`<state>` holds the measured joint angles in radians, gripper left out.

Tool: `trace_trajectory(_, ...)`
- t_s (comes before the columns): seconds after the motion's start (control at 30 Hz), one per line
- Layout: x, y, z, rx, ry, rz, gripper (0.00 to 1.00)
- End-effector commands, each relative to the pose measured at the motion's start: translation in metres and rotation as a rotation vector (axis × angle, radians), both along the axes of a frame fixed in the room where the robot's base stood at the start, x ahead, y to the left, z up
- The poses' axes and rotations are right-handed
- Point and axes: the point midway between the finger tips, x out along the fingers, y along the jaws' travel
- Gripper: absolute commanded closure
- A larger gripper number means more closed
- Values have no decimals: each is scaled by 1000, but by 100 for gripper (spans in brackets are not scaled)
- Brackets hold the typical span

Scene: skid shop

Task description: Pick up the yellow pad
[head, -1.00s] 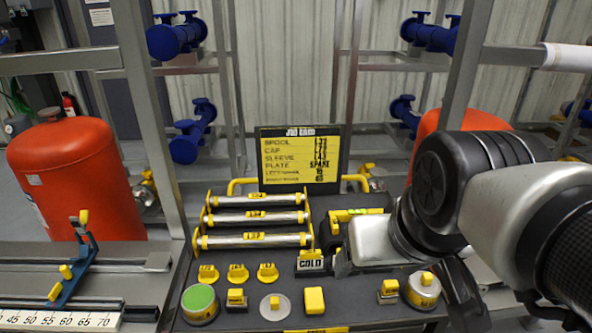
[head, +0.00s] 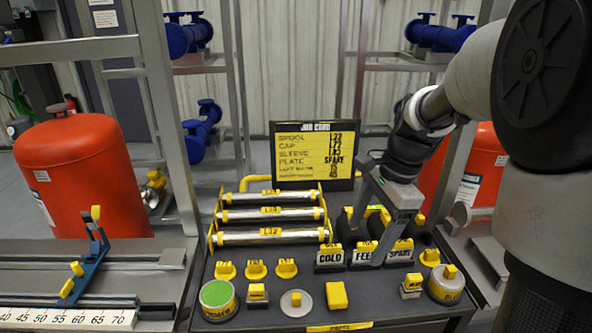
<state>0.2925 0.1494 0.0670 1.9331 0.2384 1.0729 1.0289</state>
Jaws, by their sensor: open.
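The yellow pad (head: 336,295) is a small rounded yellow block lying on the dark bench top near its front edge. It stands clear of its neighbours and nothing covers it. My gripper (head: 367,249) points down, with its two grey fingers spread apart and nothing seen between them. It is behind and to the right of the pad, by the labelled blocks reading COLD (head: 329,259), FEE and SPARE (head: 399,252). The fingers partly hide these blocks; I cannot tell whether they touch.
A green-topped can (head: 217,296) and a grey disc with a yellow knob (head: 296,302) lie left of the pad. A round can (head: 445,285) stands right. Metal tubes (head: 270,236) lie on a rack behind, with a job card (head: 314,155) at the back.

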Motion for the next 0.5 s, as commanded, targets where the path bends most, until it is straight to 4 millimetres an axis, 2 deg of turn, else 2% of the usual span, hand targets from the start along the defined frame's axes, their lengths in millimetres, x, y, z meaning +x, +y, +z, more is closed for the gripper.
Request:
trace_trajectory(0.03, 7, -5, -11, 22, 35, -63, 27)
trace_trajectory(0.2, 19, -9, -29, 60, 92, -180, 27)
trace_trajectory(0.37, 19, -3, -56, 64, 101, -190, 27)
trace_trajectory(0.5, 19, 6, -86, 64, 101, -189, 27)
